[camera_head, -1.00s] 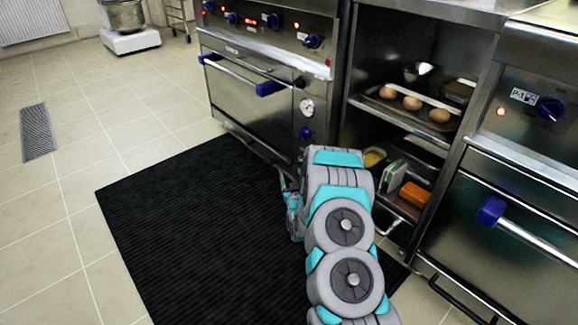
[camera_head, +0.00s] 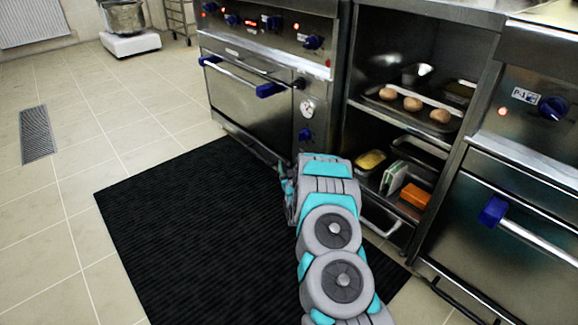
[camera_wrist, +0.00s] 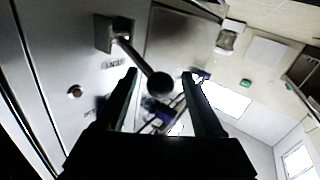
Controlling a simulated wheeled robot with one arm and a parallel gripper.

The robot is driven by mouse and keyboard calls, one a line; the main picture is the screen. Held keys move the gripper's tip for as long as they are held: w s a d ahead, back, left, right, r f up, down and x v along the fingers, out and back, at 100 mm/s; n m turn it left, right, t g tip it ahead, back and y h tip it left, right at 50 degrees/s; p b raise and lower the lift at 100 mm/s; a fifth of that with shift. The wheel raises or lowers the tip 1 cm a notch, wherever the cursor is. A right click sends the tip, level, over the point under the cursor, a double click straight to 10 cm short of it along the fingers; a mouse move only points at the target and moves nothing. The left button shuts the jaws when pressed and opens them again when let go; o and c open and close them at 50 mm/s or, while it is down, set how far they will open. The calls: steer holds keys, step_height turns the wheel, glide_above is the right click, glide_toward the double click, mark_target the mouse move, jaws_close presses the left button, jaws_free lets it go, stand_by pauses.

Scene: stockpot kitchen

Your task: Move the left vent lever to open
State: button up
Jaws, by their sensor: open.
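In the wrist view a metal lever (camera_wrist: 139,58) with a dark round knob (camera_wrist: 160,85) sticks out from a square mount on a grey steel panel. A small label, too blurred to read, lies beside the mount. My gripper (camera_wrist: 160,75) is open, with one dark finger on each side of the knob. The knob appears between the fingertips; I cannot tell whether either finger touches it. In the head view my gripper (camera_head: 287,188) is low by the left oven (camera_head: 250,88), mostly hidden behind my arm. I cannot make out this lever there.
A black mat (camera_head: 190,235) covers the floor before the left oven. To the right, an open shelf unit holds a tray (camera_head: 412,112) with brown round items and an orange block (camera_head: 415,195). Another oven (camera_head: 520,215) with a blue-ended handle stands farther right.

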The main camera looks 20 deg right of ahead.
jaws_close()
stand_by(0.5)
steer(key=shift+a+f, duration=0.1)
steer(key=shift+f, duration=0.05)
stand_by(0.8)
